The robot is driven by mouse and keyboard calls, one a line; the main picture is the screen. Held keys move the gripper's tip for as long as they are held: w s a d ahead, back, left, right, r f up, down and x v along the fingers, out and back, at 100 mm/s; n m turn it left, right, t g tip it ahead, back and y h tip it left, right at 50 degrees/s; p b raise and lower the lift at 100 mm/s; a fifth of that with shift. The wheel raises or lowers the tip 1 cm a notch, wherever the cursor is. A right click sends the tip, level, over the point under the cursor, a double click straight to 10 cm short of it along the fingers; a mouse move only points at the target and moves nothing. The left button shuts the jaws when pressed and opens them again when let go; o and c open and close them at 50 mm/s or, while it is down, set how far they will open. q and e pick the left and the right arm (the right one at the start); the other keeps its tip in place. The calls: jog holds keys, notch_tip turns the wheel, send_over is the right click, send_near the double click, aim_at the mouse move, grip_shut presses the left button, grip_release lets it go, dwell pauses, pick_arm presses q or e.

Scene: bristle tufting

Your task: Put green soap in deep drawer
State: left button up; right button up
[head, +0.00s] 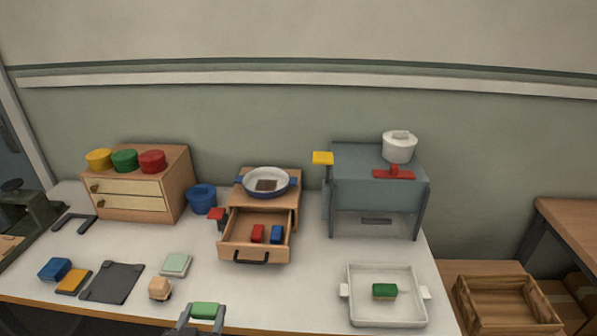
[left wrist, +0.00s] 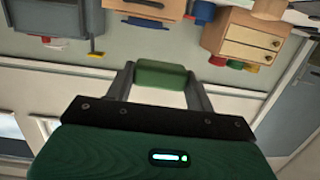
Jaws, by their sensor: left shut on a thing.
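The green soap (head: 206,310) is between the fingers of my left gripper (head: 204,316), which is shut on it at the front edge of the table. The soap also shows between the fingertips in the left wrist view (left wrist: 160,74). A wooden drawer (head: 255,252) at the table's middle is pulled open, with a dark handle at its front and a red block and a blue block inside. My gripper is in front of this drawer, to its left and apart from it. Which drawer is the deep one I cannot tell for sure. My right gripper is not in view.
A closed two-drawer cabinet (head: 172,174) stands at the back left. A pan (head: 266,181) sits above the open drawer. A mint square (head: 176,264) and dark board (head: 112,283) lie left.

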pick_arm(q)
jog(key=shift+s+a+r, duration=0.15)
jog(key=shift+s+r, duration=0.25)
jog(key=shift+r, duration=0.1)
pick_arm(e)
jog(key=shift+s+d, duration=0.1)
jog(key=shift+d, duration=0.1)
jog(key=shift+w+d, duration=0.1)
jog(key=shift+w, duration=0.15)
